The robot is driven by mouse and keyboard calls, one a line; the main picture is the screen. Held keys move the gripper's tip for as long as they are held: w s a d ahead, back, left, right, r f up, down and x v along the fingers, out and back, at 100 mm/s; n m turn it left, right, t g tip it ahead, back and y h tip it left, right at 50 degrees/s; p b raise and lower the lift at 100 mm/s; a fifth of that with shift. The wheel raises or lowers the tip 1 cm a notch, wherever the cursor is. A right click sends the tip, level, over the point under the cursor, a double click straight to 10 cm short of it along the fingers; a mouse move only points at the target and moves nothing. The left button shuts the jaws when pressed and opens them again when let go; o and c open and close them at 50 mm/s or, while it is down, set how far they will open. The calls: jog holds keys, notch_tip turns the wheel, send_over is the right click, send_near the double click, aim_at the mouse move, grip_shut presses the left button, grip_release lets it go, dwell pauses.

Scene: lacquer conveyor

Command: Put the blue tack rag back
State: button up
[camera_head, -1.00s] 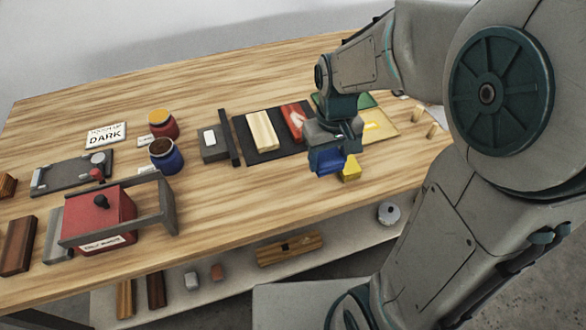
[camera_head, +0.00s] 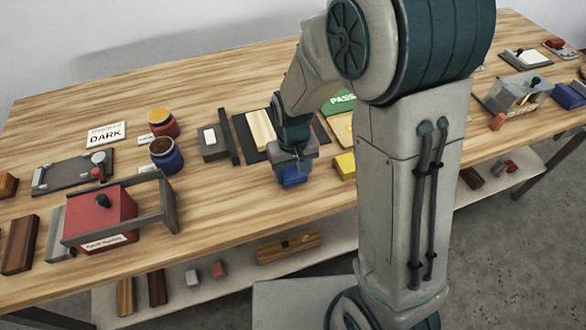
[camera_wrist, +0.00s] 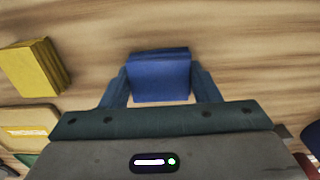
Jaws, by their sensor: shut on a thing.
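The blue tack rag (camera_head: 292,176) is a folded blue block between the fingers of my gripper (camera_head: 290,164). In the wrist view the blue rag (camera_wrist: 160,76) sits between the two teal fingertips of my gripper (camera_wrist: 160,88), which is shut on it. Bare wood tabletop shows beyond it. In the head view my gripper is low over the front middle of the table; I cannot tell whether the rag touches the wood. A yellow block (camera_head: 345,166) lies to its right, apart from it, and the yellow block also shows at the left in the wrist view (camera_wrist: 34,68).
A dark mat with a wooden strip (camera_head: 261,130) lies behind my gripper, beside a green PASS pad (camera_head: 342,101). At left are a blue jar (camera_head: 165,160), a red jar and a red box (camera_head: 98,216) with a grey frame.

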aim_at(293, 171)
jog(key=shift+f, duration=0.15)
jog(key=o, duration=0.9)
notch_tip(293, 171, up, 12)
jog(key=s+d+r+m+t, duration=0.1)
jog(key=s+d, duration=0.3)
jog(key=s+d+r+m+t, duration=0.1)
jog(key=s+d+r, duration=0.1)
jog(key=s+d, duration=0.2)
jog(key=s+d+r+m+t, duration=0.1)
jog(key=s+d, duration=0.3)
jog(key=shift+s+r, duration=0.1)
jog(key=shift+r, duration=0.2)
